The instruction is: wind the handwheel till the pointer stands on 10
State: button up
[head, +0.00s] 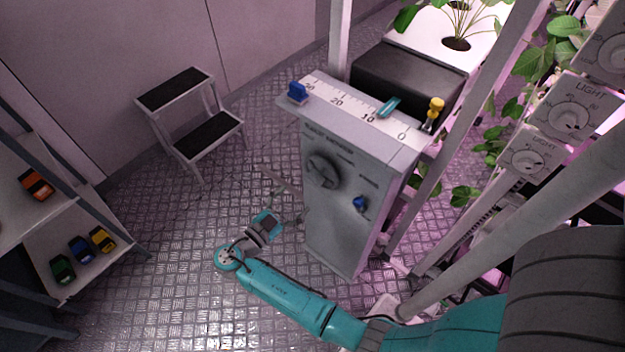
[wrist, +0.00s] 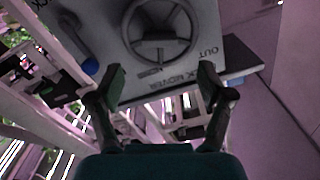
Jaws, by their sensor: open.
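The handwheel (head: 322,170) is a dark spoked ring on the front face of a grey cabinet (head: 340,235). In the wrist view the handwheel (wrist: 160,30) is ahead of my fingers, at the top, partly cut off by the frame. The teal pointer (head: 388,106) lies across the white scale (head: 352,101) on the cabinet's top, a little to the 0 side of the 10 mark; its exact reading is too small to tell. My gripper (head: 291,203) is left of and below the wheel. In the wrist view my gripper (wrist: 161,86) is open and empty, apart from the wheel.
A blue knob (head: 360,203) sits on the face right of the wheel. A step stool (head: 205,130) and a shelf of toy cars (head: 100,275) stand left. Floor between is clear.

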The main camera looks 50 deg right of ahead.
aim_at(313, 181)
jog(key=d, duration=0.8)
jog(key=shift+w+d, duration=0.1)
jog(key=shift+d, duration=0.25)
jog(key=c, duration=1.2)
jog(key=shift+o, duration=0.2)
jog(key=shift+n, duration=0.3)
